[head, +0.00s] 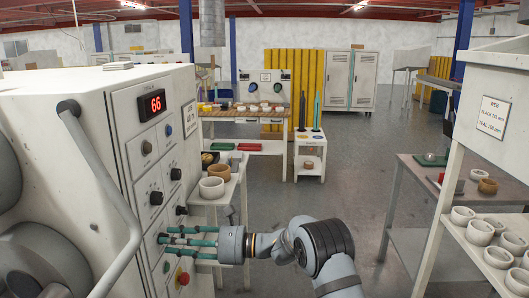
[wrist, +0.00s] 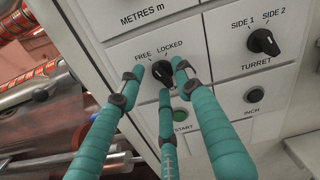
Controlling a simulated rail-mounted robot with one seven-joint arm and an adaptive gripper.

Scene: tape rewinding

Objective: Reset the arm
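My arm reaches in from the lower right in the head view, and my gripper (head: 166,237) points left at the front panel of the white machine (head: 150,135). In the wrist view my gripper (wrist: 160,80) has teal fingers with their tips spread around a black knob (wrist: 162,70) labelled FREE and LOCKED. The fingers are apart and the gripper looks open; whether any tip touches the knob is unclear. Part of the knob is hidden, so its setting is hard to read. A green START button (wrist: 180,114) sits just below the knob.
The machine has a red display (head: 152,104) reading 66 and a protruding grey handle (head: 100,170). A TURRET knob (wrist: 263,41) and an INCH button (wrist: 253,95) lie right of the fingers. A shelf with white rings (head: 480,232) stands right. The middle floor is clear.

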